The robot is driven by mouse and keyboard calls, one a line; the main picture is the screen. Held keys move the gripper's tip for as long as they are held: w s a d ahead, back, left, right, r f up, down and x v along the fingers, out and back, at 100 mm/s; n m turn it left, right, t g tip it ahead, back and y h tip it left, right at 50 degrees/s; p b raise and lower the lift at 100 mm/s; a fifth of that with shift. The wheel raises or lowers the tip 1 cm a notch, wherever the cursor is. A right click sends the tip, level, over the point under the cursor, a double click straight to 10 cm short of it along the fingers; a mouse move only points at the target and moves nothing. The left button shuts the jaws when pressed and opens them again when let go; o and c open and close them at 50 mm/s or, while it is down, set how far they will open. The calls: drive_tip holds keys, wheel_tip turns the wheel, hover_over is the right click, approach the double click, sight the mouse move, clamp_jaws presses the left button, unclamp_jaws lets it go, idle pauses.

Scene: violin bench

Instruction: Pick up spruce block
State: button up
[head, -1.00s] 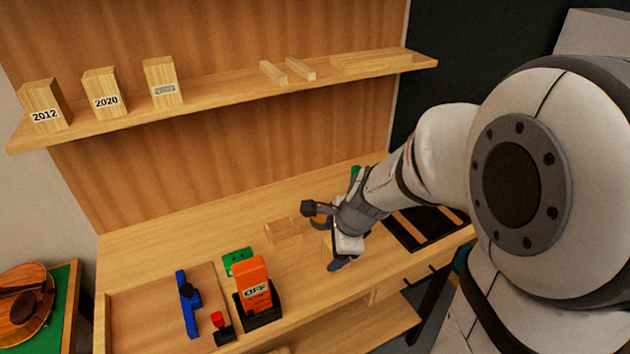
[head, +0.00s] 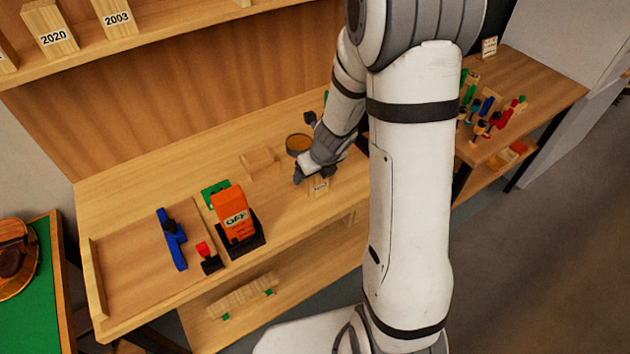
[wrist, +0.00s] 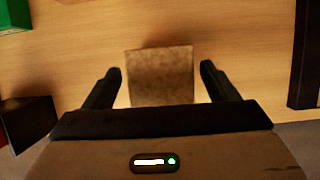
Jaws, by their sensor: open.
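A pale wooden block (head: 319,187) with a small label on its front stands on the bench in the head view, partly hidden by my gripper (head: 308,176). I take it for the spruce block, though its label is too small to read. In the wrist view the top of the block (wrist: 160,78) lies between the two dark fingers of my gripper (wrist: 160,72). The fingers are open, with a gap on each side of the block. I cannot tell how far down beside it they reach.
An orange box (head: 231,213) in a black holder, a blue clamp (head: 172,240) and a red-topped piece (head: 206,257) are to the left. A wooden tray (head: 259,161) and round amber dish (head: 299,143) lie behind. Labelled blocks (head: 49,29) stand on the shelf.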

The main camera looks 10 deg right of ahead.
drive_tip(key=b+x, duration=0.1)
drive_tip(key=x, duration=0.1)
drive_tip(key=shift+w+f, duration=0.2)
drive_tip(key=shift+f, duration=0.2)
drive_tip(key=shift+r, duration=0.1)
drive_tip(key=shift+c, duration=0.2)
drive_tip(key=c, duration=1.1)
